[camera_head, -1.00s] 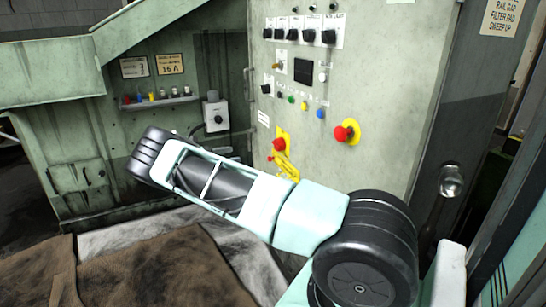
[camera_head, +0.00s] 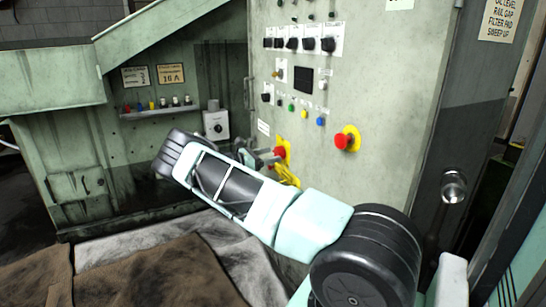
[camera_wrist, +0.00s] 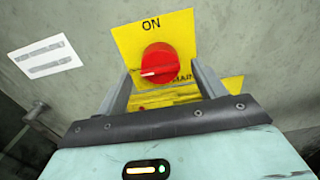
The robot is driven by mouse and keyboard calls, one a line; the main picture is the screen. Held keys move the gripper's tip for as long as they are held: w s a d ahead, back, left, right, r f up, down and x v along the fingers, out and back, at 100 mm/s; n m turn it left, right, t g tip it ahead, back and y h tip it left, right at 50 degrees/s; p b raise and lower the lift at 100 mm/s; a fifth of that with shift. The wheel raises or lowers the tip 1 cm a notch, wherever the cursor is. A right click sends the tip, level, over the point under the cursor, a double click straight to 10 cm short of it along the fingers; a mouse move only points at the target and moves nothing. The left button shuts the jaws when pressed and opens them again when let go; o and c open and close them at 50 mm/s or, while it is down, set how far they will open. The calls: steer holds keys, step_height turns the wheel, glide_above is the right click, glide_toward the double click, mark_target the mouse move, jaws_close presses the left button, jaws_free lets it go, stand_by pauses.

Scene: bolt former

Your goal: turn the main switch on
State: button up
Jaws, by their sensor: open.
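The main switch is a red rotary knob (camera_wrist: 158,62) on a yellow plate (camera_wrist: 123,42) marked "ON" at its top edge. A white mark on the knob points left in the wrist view. The knob also shows in the head view (camera_head: 280,152), on the lower left of the cabinet front. My gripper (camera_wrist: 162,68) is open, with one finger on each side of the knob in the wrist view. Whether the fingers touch it I cannot tell. In the head view my gripper (camera_head: 262,157) shows small beside the knob, partly hidden behind my arm.
A red mushroom button (camera_head: 344,140) on a yellow disc is to the right of the switch. Black selector knobs (camera_head: 309,44) and small coloured buttons (camera_head: 320,121) sit above. A grey box with a dial (camera_head: 216,125) stands left. A white label (camera_wrist: 45,56) is beside the switch.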

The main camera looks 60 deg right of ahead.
steer(key=shift+x, duration=1.05)
steer(key=c, duration=1)
steer(key=shift+o, duration=0.2)
